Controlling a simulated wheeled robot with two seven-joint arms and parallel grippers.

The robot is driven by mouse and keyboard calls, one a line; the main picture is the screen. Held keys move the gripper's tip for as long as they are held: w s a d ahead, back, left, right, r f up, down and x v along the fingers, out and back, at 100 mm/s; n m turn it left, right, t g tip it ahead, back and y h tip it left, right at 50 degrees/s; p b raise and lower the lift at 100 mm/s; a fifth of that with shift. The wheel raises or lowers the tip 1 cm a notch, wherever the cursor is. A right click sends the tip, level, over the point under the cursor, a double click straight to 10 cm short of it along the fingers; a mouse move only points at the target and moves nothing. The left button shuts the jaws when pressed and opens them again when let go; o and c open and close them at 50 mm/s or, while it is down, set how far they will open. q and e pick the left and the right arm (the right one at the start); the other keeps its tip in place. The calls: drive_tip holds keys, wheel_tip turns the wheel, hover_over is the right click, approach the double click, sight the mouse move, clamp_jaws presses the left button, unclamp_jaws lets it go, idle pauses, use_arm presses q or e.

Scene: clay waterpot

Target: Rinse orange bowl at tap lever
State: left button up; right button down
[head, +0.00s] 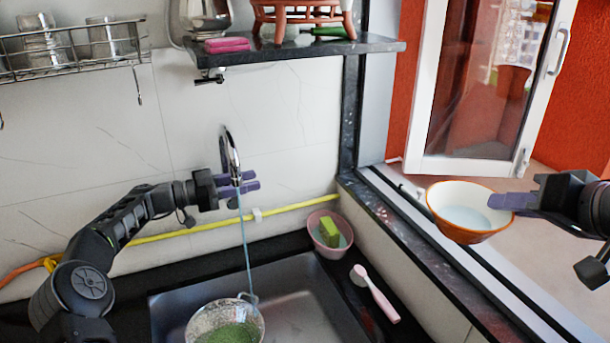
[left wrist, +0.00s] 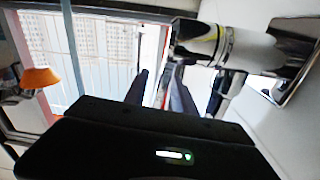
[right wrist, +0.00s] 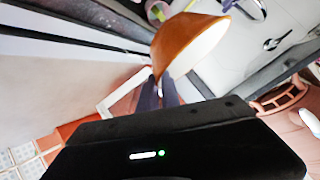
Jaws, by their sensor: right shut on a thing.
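The orange bowl (head: 466,208), white inside, is at the window sill on the right in the head view. My right gripper (head: 512,200) is shut on its rim; the bowl also shows tilted in the right wrist view (right wrist: 185,42). The chrome tap (head: 231,155) is on the tiled wall, and a thin stream of water (head: 244,240) runs down from it. My left gripper (head: 248,182) is at the tap, its two fingers apart in the left wrist view (left wrist: 160,92). The lever is hard to make out, and I cannot tell whether the fingers touch it.
The sink (head: 315,300) holds a clear bowl (head: 255,325) with green contents under the stream. A pink bowl (head: 318,243) with a green sponge (head: 329,232) and a pink brush (head: 375,293) lie on the counter. A shelf (head: 300,50) hangs above; an open window (head: 495,90) stands right.

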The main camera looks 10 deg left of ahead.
use_arm(q)
drive_tip(key=shift+w+d, duration=0.1)
drive_tip(key=shift+d, duration=0.1)
drive_tip(key=shift+c, duration=0.5)
clamp_jaws()
idle(0.9)
